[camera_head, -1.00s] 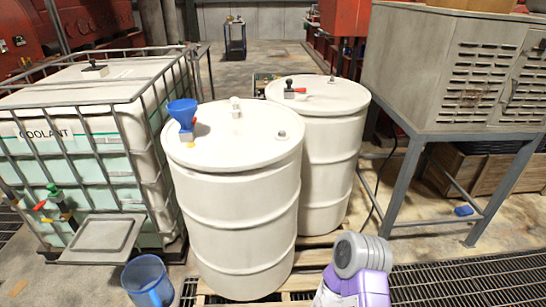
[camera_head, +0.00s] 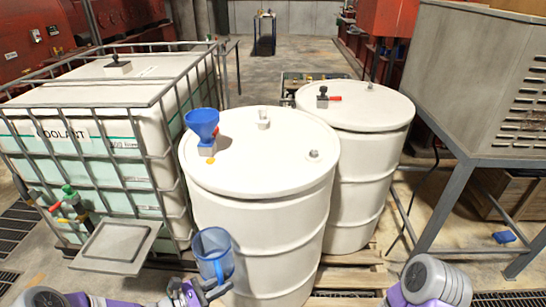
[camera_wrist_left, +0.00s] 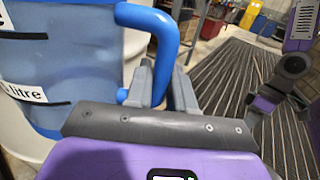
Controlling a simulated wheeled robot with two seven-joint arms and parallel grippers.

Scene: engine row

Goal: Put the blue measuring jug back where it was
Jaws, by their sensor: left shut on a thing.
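The blue measuring jug (camera_head: 212,252) is a translucent blue cup with a blue handle. It is upright in front of the nearer white drum, right of the grey drip shelf (camera_head: 115,243) on the coolant tank. My left gripper (camera_head: 208,290) is low on its near side, shut on the handle. In the left wrist view the jug (camera_wrist_left: 60,75), with white litre labels, fills the left side, and the fingers (camera_wrist_left: 165,85) close at the lower part of its handle. The jug's underside is hidden.
The nearer white drum (camera_head: 265,230) carries a blue funnel (camera_head: 202,124) and small caps. A second drum (camera_head: 357,180) stands behind it on a pallet. The caged coolant tank (camera_head: 90,130) has a green-and-red tap (camera_head: 70,202). A metal stand (camera_head: 445,200) is at the right.

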